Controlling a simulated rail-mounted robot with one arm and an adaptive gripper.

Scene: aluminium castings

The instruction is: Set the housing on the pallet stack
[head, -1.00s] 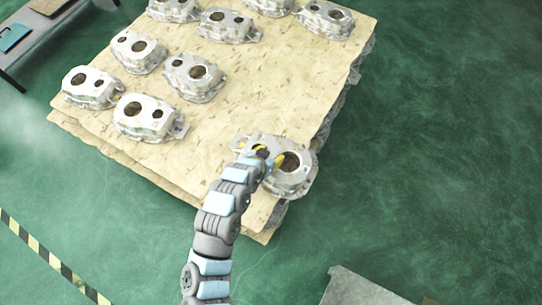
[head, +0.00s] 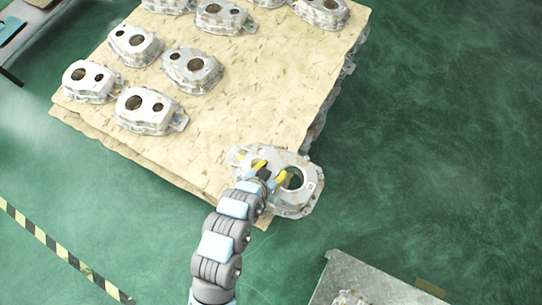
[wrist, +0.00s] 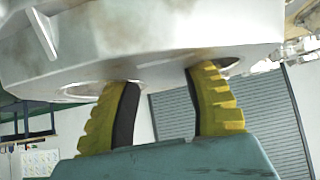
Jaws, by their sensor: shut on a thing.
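My gripper (head: 270,170) is shut on a silver cast housing (head: 314,188) with two round openings. In the wrist view the yellow-and-black fingers (wrist: 163,78) reach up into two openings and grip the metal between them; their tips are hidden inside the housing (wrist: 150,35). The head view shows the housing over the near right corner of the pallet stack (head: 245,100), partly past its edge. I cannot tell whether it touches the top sheet. Several similar housings stand on the left and far parts of the tan sheet.
The nearest standing housing (head: 146,112) is well to the left, with bare sheet between. A grey metal table (head: 365,280) stands at the lower right. A dark bench (head: 12,40) is at the upper left. Striped floor tape (head: 55,250) crosses the lower left.

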